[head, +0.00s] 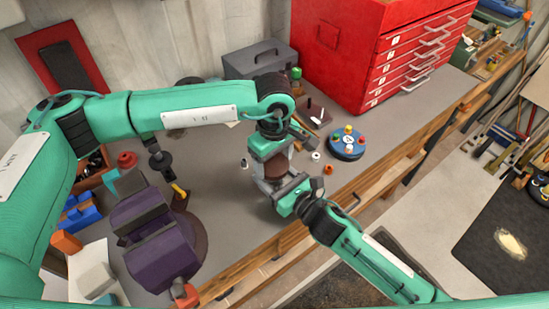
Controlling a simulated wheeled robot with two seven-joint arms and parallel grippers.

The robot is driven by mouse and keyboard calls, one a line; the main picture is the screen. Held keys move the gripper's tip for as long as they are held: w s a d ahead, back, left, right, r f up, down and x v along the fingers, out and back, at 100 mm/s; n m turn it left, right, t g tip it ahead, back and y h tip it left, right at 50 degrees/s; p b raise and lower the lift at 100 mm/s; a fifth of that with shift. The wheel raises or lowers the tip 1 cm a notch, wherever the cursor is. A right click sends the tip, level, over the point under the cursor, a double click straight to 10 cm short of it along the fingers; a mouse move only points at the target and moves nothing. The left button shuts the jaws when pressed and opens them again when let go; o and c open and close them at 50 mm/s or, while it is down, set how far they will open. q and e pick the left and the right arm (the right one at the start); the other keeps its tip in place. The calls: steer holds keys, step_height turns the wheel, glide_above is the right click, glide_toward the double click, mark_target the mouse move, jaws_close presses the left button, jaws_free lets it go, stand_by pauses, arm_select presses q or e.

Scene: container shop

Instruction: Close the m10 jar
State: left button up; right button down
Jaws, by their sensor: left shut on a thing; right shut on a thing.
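A clear jar with dark brown contents (277,166) stands upright on the grey workbench near its front edge; I take it for the m10 jar, though no label is readable. My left gripper (268,150) points down from above and is shut at the jar's top, which it covers. The lid appears to be between its fingers but is mostly hidden. My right gripper (278,190) reaches in from the lower right and is shut on the lower jar body. Whether the lid is seated on the rim cannot be told.
A blue round tray (333,153) with several coloured knobs sits right of the jar. A small white cylinder (316,156) and orange piece (328,169) lie between. A purple vise (150,235) stands left. A red drawer cabinet (345,60) and grey toolbox (262,58) stand behind.

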arm_select(q)
steer(key=m, duration=0.6)
steer(key=shift+a, duration=0.1)
steer(key=m, duration=0.5)
steer(key=shift+a, duration=0.1)
steer(key=m, duration=0.4)
steer(key=shift+a, duration=0.1)
steer(key=m, duration=0.6)
steer(key=shift+w+m, duration=0.2)
steer(key=shift+m, duration=0.1)
steer(key=o, duration=0.9)
steer(key=shift+s+r, duration=0.1)
steer(key=shift+r, duration=2.15)
